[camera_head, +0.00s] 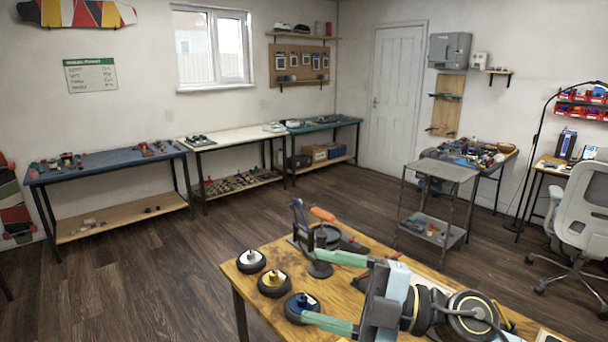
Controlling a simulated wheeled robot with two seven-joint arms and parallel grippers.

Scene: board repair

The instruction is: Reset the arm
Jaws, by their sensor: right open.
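My right gripper (309,286) reaches in from the lower right over the wooden table (345,291). Its two green-tipped fingers are wide apart, with nothing held between them. The dark links of my right arm cover the table's right part. Three black wheels stand in a row near the table's left edge: one with a white hub (251,261), one with a yellow hub (274,282) and one with a blue hub (301,306). The lower finger is close beside the blue-hub wheel; I cannot tell whether they touch. My left gripper is not in view.
A dark tool stand (302,228) and an orange-handled tool (323,214) are at the table's far edge, near the upper finger. A grey cart (439,171) stands behind. A white chair (583,216) is at right. The floor on the left is clear.

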